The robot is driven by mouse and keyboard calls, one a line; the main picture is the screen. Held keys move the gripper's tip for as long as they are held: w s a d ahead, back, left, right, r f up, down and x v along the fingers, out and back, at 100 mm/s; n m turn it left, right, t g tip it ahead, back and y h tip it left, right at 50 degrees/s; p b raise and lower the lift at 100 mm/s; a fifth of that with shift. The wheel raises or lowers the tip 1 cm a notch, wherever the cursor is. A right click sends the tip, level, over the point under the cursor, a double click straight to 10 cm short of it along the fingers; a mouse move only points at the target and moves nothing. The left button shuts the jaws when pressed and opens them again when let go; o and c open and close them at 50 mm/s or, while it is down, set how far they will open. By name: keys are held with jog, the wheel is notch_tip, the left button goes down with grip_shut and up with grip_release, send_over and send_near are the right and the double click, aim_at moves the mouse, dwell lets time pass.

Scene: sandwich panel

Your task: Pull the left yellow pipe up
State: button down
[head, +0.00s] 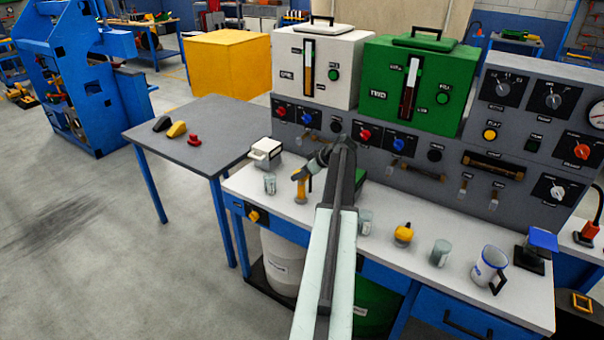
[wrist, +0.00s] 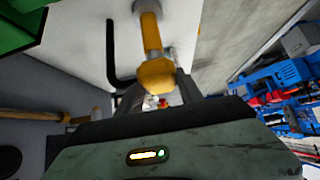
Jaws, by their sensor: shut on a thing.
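The left yellow pipe (head: 300,189) stands near the left end of the white worktop, in front of the panel. In the wrist view the yellow pipe (wrist: 151,38) runs from a grey collar to a thicker rounded yellow end. My gripper (head: 302,174) is at the upper part of this pipe, shut on it. In the wrist view my gripper's fingers (wrist: 152,92) are at the thick yellow end and partly hidden by the gripper body.
A glass (head: 270,184) stands left of the pipe, and a white box (head: 265,153) behind it. More glasses, a yellow-topped item (head: 403,234) and a mug (head: 489,268) stand to the right. A second yellow pipe (wrist: 45,115) lies left in the wrist view. The grey panel (head: 450,165) rises behind.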

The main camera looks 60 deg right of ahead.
jog(key=shift+w+d+r, duration=0.1)
jog(key=shift+r, duration=0.35)
jog(key=c, duration=0.8)
grip_release()
jog(key=shift+o, duration=0.2)
jog(key=p+v, duration=0.5)
jog(key=v, duration=0.3)
jog(key=shift+f, duration=0.1)
